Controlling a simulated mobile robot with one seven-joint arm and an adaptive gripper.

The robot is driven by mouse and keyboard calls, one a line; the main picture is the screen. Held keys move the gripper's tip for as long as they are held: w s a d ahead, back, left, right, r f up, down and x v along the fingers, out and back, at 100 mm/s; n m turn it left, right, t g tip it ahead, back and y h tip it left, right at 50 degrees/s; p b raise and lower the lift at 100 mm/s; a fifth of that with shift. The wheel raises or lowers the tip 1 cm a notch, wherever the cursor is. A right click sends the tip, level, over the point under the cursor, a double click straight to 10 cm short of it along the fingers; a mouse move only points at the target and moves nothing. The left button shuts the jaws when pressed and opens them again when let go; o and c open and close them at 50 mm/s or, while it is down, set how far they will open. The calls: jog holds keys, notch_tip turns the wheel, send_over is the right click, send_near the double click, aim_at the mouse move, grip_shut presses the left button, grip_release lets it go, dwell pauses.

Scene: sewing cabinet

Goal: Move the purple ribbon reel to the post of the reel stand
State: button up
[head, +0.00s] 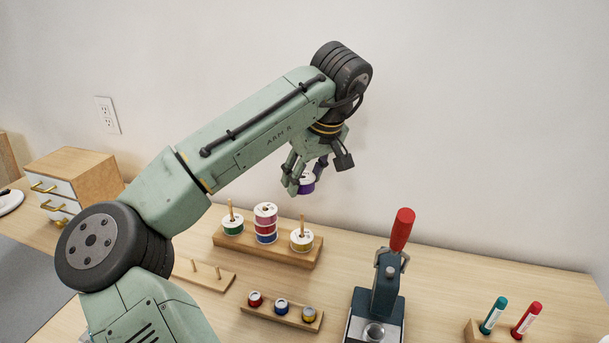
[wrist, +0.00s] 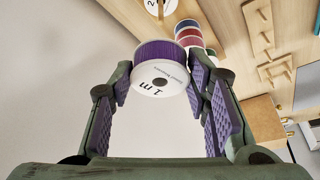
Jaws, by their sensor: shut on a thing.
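The purple ribbon reel (head: 307,183) is held in the air by my gripper (head: 304,184), above the back of the table. In the wrist view the reel (wrist: 161,70) sits between the two finger pads of my gripper (wrist: 160,85), its white flange marked "1 m" facing the camera. The reel stand (head: 268,250) is a wooden block below the gripper. Its left post holds a green reel (head: 233,226). A yellow reel (head: 302,239) is on the right post. The posts show above the green and yellow reels.
A rack with small bobbins (head: 281,309) lies in front of the stand. A small pegged board (head: 205,274) is to its left. A press with a red handle (head: 403,229) stands to the right. Two markers (head: 510,320) sit in a holder far right. A drawer box (head: 80,180) stands left.

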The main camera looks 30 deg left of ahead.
aim_at(304, 194)
jog(key=shift+a+f+b, duration=0.1)
jog(key=shift+f+b, duration=1.35)
jog(key=shift+f, duration=0.85)
jog(key=shift+f, duration=0.1)
jog(key=shift+f+b, duration=0.5)
jog(key=shift+f, duration=0.15)
jog(key=shift+f, duration=0.15)
jog(key=shift+f+b, duration=0.35)
jog(key=shift+f+b, duration=0.65)
jog(key=shift+f, duration=0.35)
jog(key=o, duration=1.1)
